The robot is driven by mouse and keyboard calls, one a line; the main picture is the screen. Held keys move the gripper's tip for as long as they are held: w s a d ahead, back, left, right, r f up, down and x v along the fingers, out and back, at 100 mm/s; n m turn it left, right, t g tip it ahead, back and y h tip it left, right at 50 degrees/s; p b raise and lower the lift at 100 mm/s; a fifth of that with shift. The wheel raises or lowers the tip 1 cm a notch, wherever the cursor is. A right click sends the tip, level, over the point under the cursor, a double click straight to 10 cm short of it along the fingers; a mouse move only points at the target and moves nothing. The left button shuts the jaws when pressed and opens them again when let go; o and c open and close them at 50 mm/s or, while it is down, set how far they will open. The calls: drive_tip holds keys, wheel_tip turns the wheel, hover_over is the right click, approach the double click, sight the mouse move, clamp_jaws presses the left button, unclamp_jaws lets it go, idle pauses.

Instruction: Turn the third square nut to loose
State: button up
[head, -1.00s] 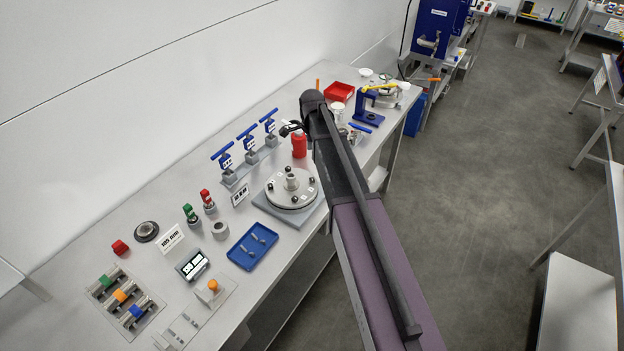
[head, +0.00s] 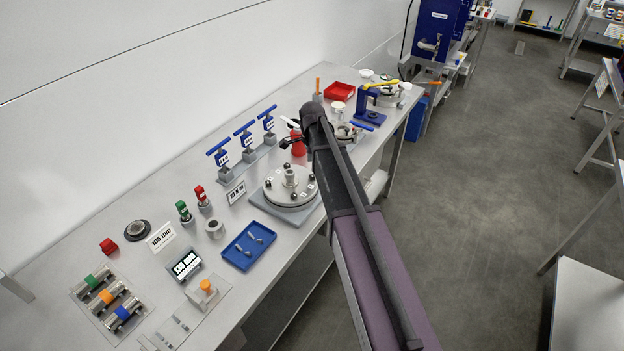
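A round grey plate (head: 287,200) on a square base sits mid-bench, left of my arm. It has a central post (head: 289,177) and several small dark-topped studs around its rim, each too small to tell whether it is a square nut. I cannot tell which is the third. My gripper (head: 287,143) is a small dark shape at the arm's end, above and behind the plate, in front of a red bottle (head: 298,148). It appears apart from the plate. Its fingers are too small to read.
Three blue T-handles (head: 244,138) on a rail stand behind the plate. A blue tray (head: 248,246) lies in front-left. Green and red plug-like pieces (head: 200,194) stand left. A blue press-like stand (head: 369,108) is at the right. The aisle floor right of the bench is clear.

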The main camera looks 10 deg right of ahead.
sight(312, 176)
drive_tip(key=shift+f+b, duration=2.4)
drive_tip(key=shift+f, duration=0.35)
clamp_jaws()
